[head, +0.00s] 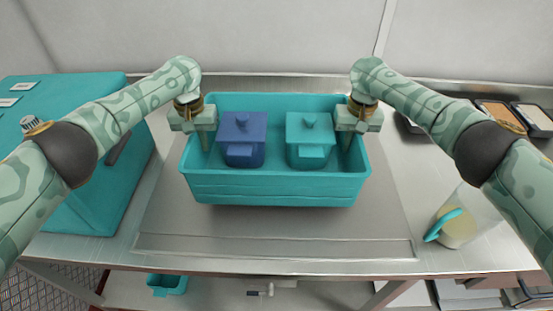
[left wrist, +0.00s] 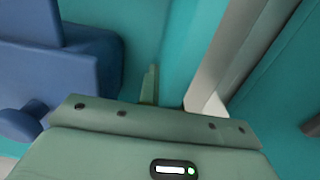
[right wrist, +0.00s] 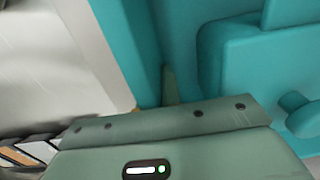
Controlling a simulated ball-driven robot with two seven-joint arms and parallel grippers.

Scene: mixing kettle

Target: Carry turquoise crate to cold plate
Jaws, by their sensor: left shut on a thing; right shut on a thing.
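The turquoise crate (head: 275,190) is in the middle of the head view, over a grey flat plate (head: 170,215) on the metal table. I cannot tell whether its base touches the plate. A blue lidded pot (head: 243,140) and a turquoise lidded pot (head: 310,140) stand inside it. My left gripper (head: 205,140) is shut on the crate's left wall, and my right gripper (head: 346,138) is shut on its right wall. The wrist views show the walls close up, with the blue pot (left wrist: 75,60) beside the left gripper and the turquoise pot (right wrist: 255,65) beside the right. The fingertips are partly hidden.
A large turquoise box-like unit (head: 95,190) stands at the left. A clear jug (head: 460,222) with a turquoise handle stands at the right front. Dark trays (head: 500,115) lie at the back right. A small turquoise bin (head: 167,284) is below the table. A wall closes the back.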

